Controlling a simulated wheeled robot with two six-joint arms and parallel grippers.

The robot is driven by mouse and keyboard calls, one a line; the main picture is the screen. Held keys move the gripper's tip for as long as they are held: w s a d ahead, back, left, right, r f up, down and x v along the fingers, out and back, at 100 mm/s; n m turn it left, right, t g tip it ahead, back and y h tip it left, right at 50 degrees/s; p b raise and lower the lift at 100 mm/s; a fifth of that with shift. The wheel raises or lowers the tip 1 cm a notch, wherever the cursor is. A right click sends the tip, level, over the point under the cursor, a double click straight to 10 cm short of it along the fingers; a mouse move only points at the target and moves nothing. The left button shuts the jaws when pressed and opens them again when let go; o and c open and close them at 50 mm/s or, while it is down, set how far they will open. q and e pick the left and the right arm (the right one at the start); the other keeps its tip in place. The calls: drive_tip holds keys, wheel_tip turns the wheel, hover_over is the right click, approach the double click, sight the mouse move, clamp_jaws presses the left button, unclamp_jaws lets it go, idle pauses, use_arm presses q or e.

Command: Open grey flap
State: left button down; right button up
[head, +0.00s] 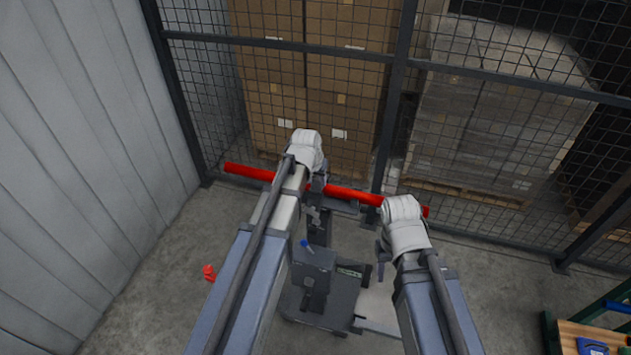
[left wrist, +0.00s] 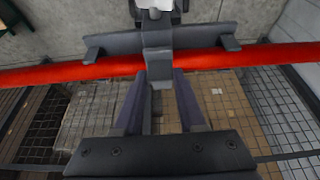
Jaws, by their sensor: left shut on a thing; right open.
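A grey flap (left wrist: 158,62) shows in the left wrist view as an upright tab in front of a long red bar (left wrist: 80,73). A dark grey plate with bracket ends (left wrist: 205,38) lies along the bar. My left gripper (left wrist: 164,76) is shut on the flap, one finger on each side of it. In the head view, my left gripper (head: 316,196) is at the red bar (head: 350,194), and my arm hides much of the flap. My right gripper (head: 380,268) is open, below and right of the left one, with its fingertips hard to make out.
A black mesh fence (head: 390,110) stands behind the bar, with stacked cartons (head: 330,75) beyond it. A corrugated wall (head: 70,130) is at left. A small red object (head: 209,272) is on the left floor. A bench (head: 590,335) stands at lower right.

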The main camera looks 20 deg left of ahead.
use_arm(q)
drive_tip(key=w+r+p, duration=0.2)
drive_tip(key=shift+w+r, duration=0.35)
drive_tip(key=shift+w, duration=0.05)
drive_tip(key=shift+w+d+r+p, duration=0.1)
drive_tip(key=shift+w+r+p, duration=0.2)
drive_tip(key=shift+w, duration=0.3)
drive_tip(key=shift+w+r+p, duration=0.25)
drive_tip(key=shift+w, duration=0.3)
drive_tip(key=w, duration=0.7)
drive_tip(key=shift+w+d+f, duration=0.15)
drive_tip(key=shift+w+f, duration=0.05)
drive_tip(key=shift+w, duration=0.15)
drive_tip(key=shift+c, duration=2.4)
unclamp_jaws()
drive_tip(key=shift+f, duration=0.1)
